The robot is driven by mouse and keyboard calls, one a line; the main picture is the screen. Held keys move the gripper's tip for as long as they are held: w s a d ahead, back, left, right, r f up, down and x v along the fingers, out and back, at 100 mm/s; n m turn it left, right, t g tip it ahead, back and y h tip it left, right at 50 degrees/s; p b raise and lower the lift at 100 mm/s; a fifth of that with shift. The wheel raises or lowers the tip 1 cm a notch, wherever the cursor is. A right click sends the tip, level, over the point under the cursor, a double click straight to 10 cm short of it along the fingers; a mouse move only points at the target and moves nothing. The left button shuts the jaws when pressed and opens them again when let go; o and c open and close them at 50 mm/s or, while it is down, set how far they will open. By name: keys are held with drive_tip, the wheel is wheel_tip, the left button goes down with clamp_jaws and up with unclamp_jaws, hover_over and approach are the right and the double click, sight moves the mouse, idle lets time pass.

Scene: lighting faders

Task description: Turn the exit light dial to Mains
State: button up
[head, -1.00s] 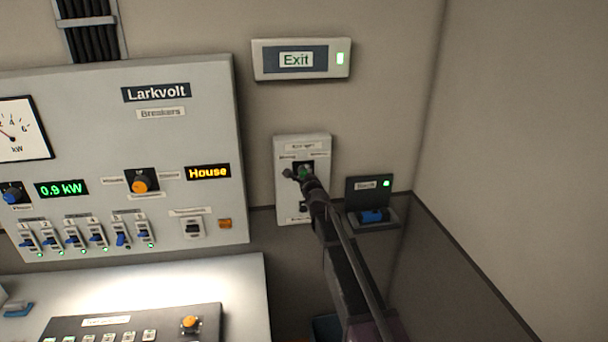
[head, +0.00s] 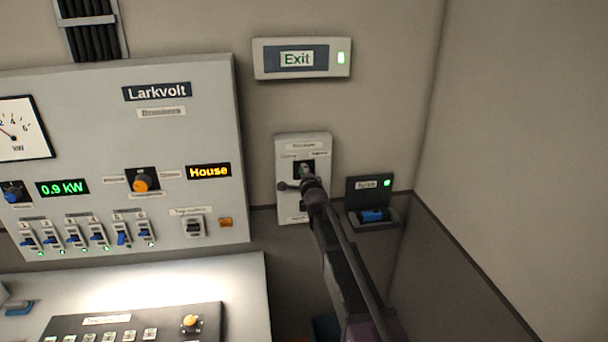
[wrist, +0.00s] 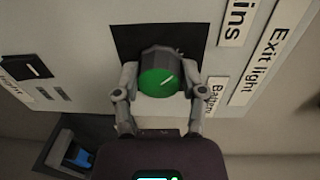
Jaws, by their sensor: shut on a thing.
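The exit light dial (wrist: 158,82) is a round green knob with a short white pointer line on a black square, seen in the wrist view. The line slants up and to the right in that view. A label ending in "ins" (wrist: 237,18) is at the upper right, and the Battery label (wrist: 215,97) is right of the knob. My gripper (wrist: 157,92) is shut on the dial, one finger on each side. In the head view my gripper (head: 303,183) covers most of the dial on its pale wall plate (head: 288,214).
The Exit sign (head: 297,59) above has a lit green lamp. A black box with a blue part (head: 372,215) and a green lamp sits close to the right of the plate. The Larkvolt breaker panel (head: 190,120) is to the left. The right wall is bare.

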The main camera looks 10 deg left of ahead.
drive_tip(key=shift+w+a+r, duration=0.1)
idle(0.3)
drive_tip(key=o, duration=1.2)
drive_tip(key=shift+c, duration=0.2)
